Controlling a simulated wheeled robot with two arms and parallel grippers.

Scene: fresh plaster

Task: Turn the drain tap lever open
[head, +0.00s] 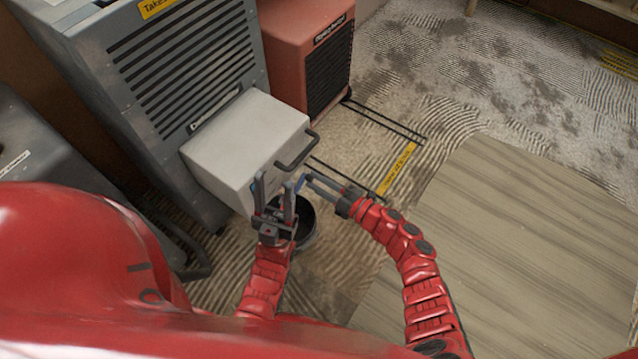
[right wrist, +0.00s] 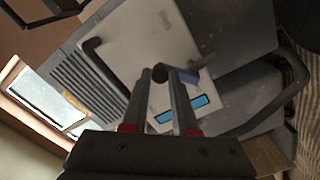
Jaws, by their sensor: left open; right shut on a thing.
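The drain tap's blue lever (head: 301,184) is small at the front of the light grey tank box (head: 245,140), which juts from a grey louvred machine. My right gripper (head: 307,180) reaches it from the right. In the right wrist view its fingers (right wrist: 173,74) are closed on the tap, with the blue lever (right wrist: 204,77) showing beside the right fingertip. A dark round part (right wrist: 160,72) sits between the fingertips. My left gripper (head: 275,186) is open in front of the box, its fingers apart and pointing up. The arms partly hide the tap in the head view.
A black bucket (head: 303,232) stands on the floor below the tap, partly hidden by my left gripper. A black handle (head: 297,150) sticks out of the box. A red machine (head: 308,50) stands behind. Bare boards (head: 530,230) lie clear at right.

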